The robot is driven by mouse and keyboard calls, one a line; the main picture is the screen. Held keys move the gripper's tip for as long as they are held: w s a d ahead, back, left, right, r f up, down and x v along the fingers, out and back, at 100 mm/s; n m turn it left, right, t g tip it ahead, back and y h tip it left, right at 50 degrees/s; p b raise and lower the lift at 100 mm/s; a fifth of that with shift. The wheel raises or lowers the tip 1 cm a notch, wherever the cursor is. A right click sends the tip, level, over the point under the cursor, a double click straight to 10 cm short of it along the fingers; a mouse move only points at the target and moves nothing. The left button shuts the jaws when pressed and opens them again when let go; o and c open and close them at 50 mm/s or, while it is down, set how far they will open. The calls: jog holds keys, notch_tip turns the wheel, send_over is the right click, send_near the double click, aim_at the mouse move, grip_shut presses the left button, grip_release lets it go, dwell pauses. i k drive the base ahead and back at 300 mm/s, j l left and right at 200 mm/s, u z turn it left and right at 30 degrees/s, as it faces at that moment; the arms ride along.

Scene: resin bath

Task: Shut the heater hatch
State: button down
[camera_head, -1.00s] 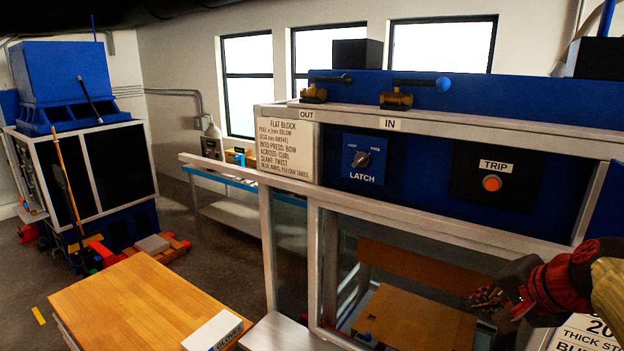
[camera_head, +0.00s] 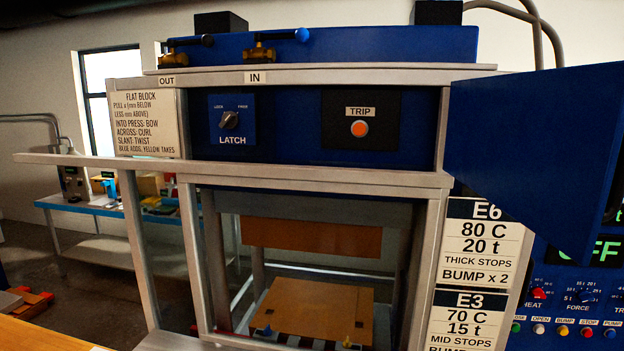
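No part in view is labelled as the heater hatch. A plain blue panel (camera_head: 535,150) stands swung out at the right end of the press's upper housing, and it looks like an open hatch door. It partly covers the control panel behind it. The blue front of the housing carries a LATCH knob (camera_head: 230,119) and an orange TRIP button (camera_head: 359,128). My gripper is not in view now.
A clear guard in a metal frame (camera_head: 300,178) juts out before the press opening. Inside lies a brown plate (camera_head: 315,309). Brass valves (camera_head: 259,53) sit on top. Setting cards (camera_head: 481,243) and coloured buttons (camera_head: 563,330) are at right. A bench (camera_head: 90,207) stands at left.

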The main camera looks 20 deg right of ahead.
aim_at(545, 147)
jog(key=k+l+u, duration=0.1)
jog(key=l, duration=0.3)
jog(key=l+u, duration=0.1)
jog(key=l, duration=0.25)
jog(key=k+l, duration=0.15)
jog(key=l, duration=0.25)
jog(key=k+l+u, duration=0.15)
jog(key=l, duration=0.2)
